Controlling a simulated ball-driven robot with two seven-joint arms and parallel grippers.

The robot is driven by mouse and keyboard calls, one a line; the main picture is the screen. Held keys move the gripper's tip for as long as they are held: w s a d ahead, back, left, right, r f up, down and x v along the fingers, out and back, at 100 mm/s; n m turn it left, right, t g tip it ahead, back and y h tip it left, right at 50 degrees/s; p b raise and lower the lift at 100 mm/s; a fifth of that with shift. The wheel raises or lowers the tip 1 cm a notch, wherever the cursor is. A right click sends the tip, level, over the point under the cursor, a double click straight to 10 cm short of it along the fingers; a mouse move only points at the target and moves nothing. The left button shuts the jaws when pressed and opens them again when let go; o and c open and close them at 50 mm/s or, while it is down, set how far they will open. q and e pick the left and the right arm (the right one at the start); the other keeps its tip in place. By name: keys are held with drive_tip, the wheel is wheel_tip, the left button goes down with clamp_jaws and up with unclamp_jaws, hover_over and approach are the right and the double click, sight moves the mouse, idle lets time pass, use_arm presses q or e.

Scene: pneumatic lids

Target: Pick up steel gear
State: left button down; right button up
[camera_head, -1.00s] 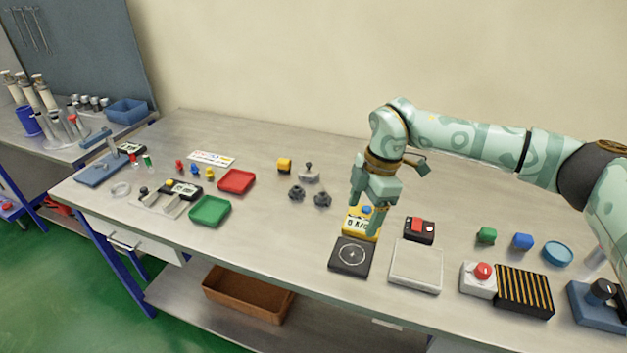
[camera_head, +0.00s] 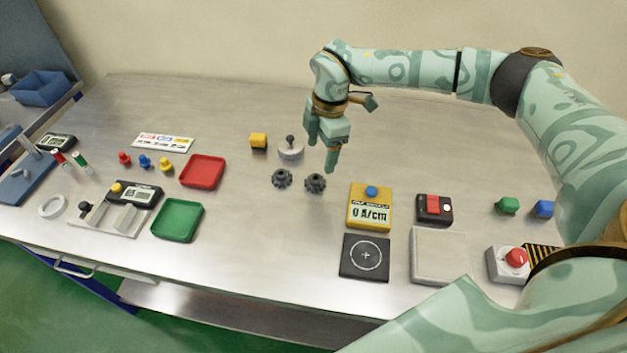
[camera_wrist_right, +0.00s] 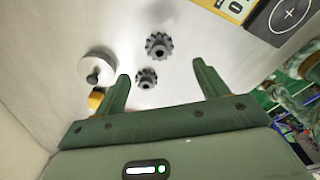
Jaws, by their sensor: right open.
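Two dark grey toothed gears lie flat, side by side, on the bench: a left gear (camera_head: 282,178) and a right gear (camera_head: 315,183). I cannot tell which is the steel gear. Both show in the right wrist view, the right gear (camera_wrist_right: 158,45) farther out and the left gear (camera_wrist_right: 146,78) nearer the fingers. My right gripper (camera_head: 322,148) is open and empty, above the bench and apart from the gears, fingers pointing down. In the wrist view its fingers (camera_wrist_right: 160,72) are spread wide, and the left gear shows between them. My left gripper is not in view.
A round grey knobbed weight (camera_head: 290,152) and a yellow cube (camera_head: 258,141) stand just behind the gears. A yellow meter (camera_head: 370,207) and a black pad (camera_head: 365,257) are to the right. Red (camera_head: 203,171) and green (camera_head: 177,221) trays are to the left. Bench in front of the gears is clear.

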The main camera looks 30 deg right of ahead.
sight(316, 177)
wheel_tip(316, 177, down, 4)
drive_tip(key=shift+w+a+r, duration=0.1)
drive_tip(key=shift+a, duration=0.05)
drive_tip(key=shift+f+b, duration=0.3)
drive_tip(key=f, duration=0.3)
drive_tip(key=f+b, duration=0.1)
drive_tip(key=shift+a+f, duration=0.35)
drive_tip(key=shift+a, duration=0.05)
drive_tip(key=shift+c, duration=0.6)
drive_tip(key=shift+r, duration=0.1)
drive_tip(key=c, duration=1.2)
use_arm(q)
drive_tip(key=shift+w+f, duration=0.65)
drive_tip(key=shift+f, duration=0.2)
use_arm(e)
drive_tip(key=shift+r, duration=0.1)
